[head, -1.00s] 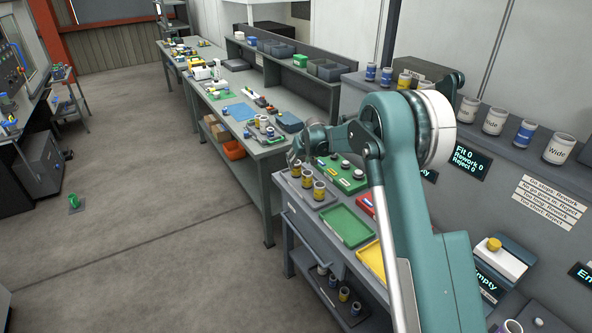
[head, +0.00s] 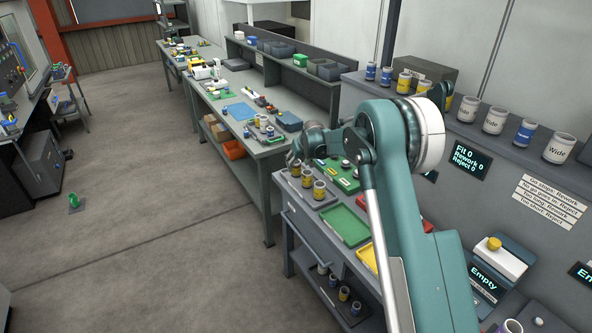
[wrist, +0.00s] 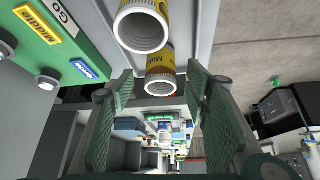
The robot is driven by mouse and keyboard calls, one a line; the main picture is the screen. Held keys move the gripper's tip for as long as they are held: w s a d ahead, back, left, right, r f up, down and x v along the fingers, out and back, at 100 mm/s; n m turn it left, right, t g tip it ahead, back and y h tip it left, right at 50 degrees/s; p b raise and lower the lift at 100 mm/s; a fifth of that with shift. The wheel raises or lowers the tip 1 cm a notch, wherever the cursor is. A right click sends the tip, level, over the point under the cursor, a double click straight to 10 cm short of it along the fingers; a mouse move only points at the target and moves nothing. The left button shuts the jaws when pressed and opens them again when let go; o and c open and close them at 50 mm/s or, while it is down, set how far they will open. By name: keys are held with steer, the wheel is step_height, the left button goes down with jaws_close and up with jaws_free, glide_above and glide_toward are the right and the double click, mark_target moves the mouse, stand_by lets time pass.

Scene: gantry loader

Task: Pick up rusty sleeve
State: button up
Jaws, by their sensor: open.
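In the wrist view my gripper (wrist: 160,86) is open, with one green-padded finger on each side of a yellow-banded sleeve (wrist: 163,64). This sleeve has a brownish, rust-coloured band near its open white end and appears to lie between the fingertips, without clear contact. A second yellow-banded sleeve (wrist: 143,27) is nearer the top of the view. In the head view my gripper (head: 294,156) is at the far end of a row of yellow-banded sleeves (head: 319,190) on a grey tray (head: 326,202). My arm and gripper partly hide the farthest sleeve.
A green gauge board (head: 346,183) labelled Middle and Go sits beside the sleeve row. A green tray (head: 346,225) lies nearer on the same bench. Another bench (head: 262,150) with several parts stands beyond. Open floor (head: 150,240) lies to the left.

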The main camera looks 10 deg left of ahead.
mark_target(296, 167)
steer(key=shift+f, duration=0.15)
steer(key=shift+x, duration=2.45)
steer(key=shift+a, duration=0.1)
steer(key=c, duration=1.2)
steer(key=shift+r, duration=5.05)
